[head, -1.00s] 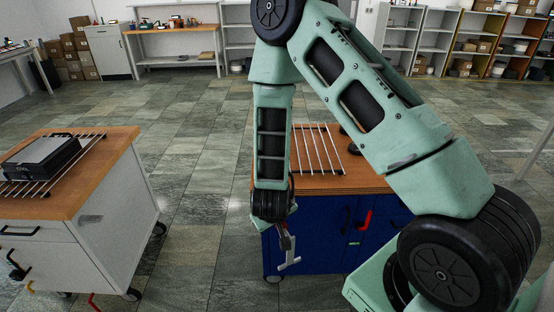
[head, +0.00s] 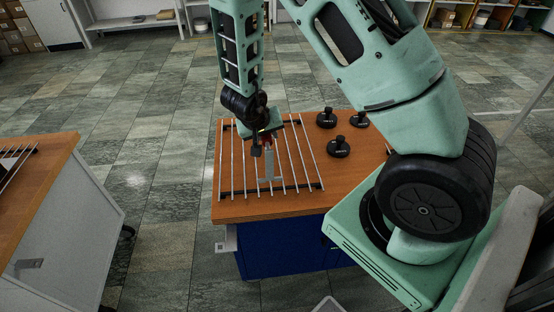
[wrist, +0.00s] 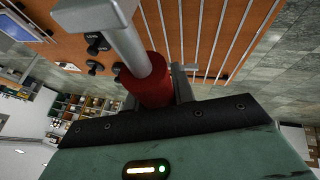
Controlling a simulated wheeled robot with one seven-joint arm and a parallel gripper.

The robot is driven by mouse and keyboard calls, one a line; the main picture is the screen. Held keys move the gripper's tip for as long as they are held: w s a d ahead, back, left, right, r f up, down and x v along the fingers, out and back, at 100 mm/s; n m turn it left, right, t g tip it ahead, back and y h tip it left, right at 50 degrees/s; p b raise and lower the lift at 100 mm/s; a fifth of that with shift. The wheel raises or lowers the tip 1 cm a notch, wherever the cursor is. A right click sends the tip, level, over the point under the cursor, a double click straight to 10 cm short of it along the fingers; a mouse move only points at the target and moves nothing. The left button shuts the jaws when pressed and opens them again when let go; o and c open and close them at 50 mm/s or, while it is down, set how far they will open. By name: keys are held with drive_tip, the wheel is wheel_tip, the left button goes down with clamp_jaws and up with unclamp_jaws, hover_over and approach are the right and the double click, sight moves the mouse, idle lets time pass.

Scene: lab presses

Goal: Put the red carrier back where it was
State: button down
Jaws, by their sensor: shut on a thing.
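My gripper (head: 266,140) is shut on the red carrier, over the rod rack on the blue cabinet. In the wrist view the carrier's red sleeve (wrist: 150,85) sits between the fingers, with a thick grey bar (wrist: 125,45) running from it to the upper left. In the head view a grey T-shaped end (head: 268,168) hangs below my gripper and overlaps the rods. I cannot tell whether it touches them. The red part is mostly hidden there by the fingers. The rack (head: 233,165) has several pale parallel rods on dark end bars.
Several black knobbed weights (head: 339,148) stand on the wooden top (head: 345,178), right of the rack. The blue cabinet (head: 280,245) stands below. A second wooden-topped bench (head: 45,175) with a rack is at the left, with bare floor (head: 165,180) between.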

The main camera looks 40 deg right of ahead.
drive_tip(key=shift+w+d+r, duration=0.15)
drive_tip(key=shift+w+d, duration=0.1)
drive_tip(key=shift+d, duration=0.05)
drive_tip(key=shift+d+f+b, duration=0.15)
drive_tip(key=shift+f+b, duration=1.3)
drive_tip(key=shift+f, duration=3.4)
drive_tip(key=shift+f, duration=0.1)
drive_tip(key=c, duration=1.2)
unclamp_jaws()
drive_tip(key=shift+o, duration=0.2)
